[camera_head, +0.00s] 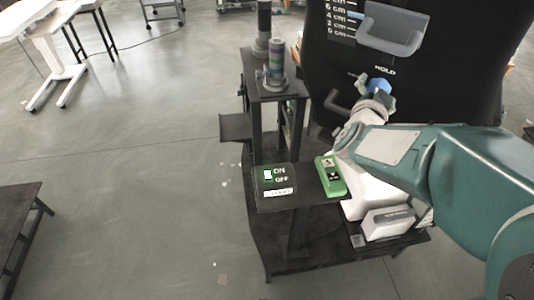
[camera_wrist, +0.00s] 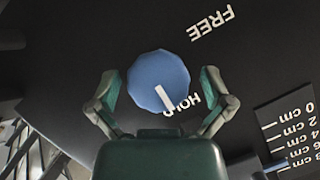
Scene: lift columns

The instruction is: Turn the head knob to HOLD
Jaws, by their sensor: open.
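The head knob (camera_wrist: 146,72) is a blue many-sided dial with a white pointer line, on a black panel. The pointer runs down and slightly right in the wrist view, its end close beside the HOLD label (camera_wrist: 184,105). The FREE label (camera_wrist: 212,23) is at upper right, away from the pointer. My gripper (camera_wrist: 160,82) is open, one finger on each side of the knob, with gaps visible between fingers and knob. In the head view the blue knob (camera_head: 380,86) is partly covered by my gripper (camera_head: 376,97), below the HOLD label (camera_head: 385,70).
A black stand carries a lit ON/OFF switch box (camera_head: 275,180) and a green box (camera_head: 329,176). A column with ringed posts (camera_head: 276,65) stands left of the panel.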

